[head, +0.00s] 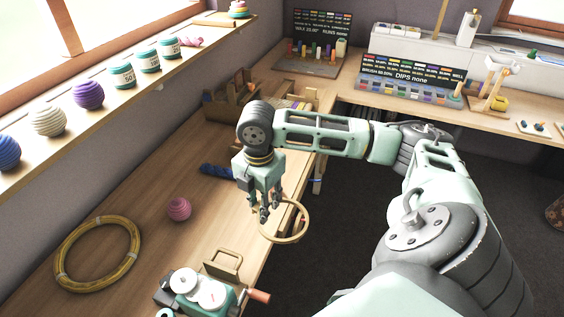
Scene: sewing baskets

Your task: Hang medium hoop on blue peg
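My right gripper (264,214), on the arm coming in from the right, is shut on a pale wooden hoop (307,224). It grips the hoop by its left side, and the hoop hangs tilted near the front edge of the long left bench. Whether the hoop touches the bench edge is unclear. I cannot make out a blue peg for certain. Small coloured upright pieces (316,50) stand on a board at the far end, too small to tell apart. My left gripper is not in view.
The bench (150,215) holds a yellow coil (88,287), a pink ball (179,208), a blue twisted bundle (215,170) and a green machine (195,292). Wooden holders (230,100) stand behind my gripper. Dark floor (335,215) lies right of the bench.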

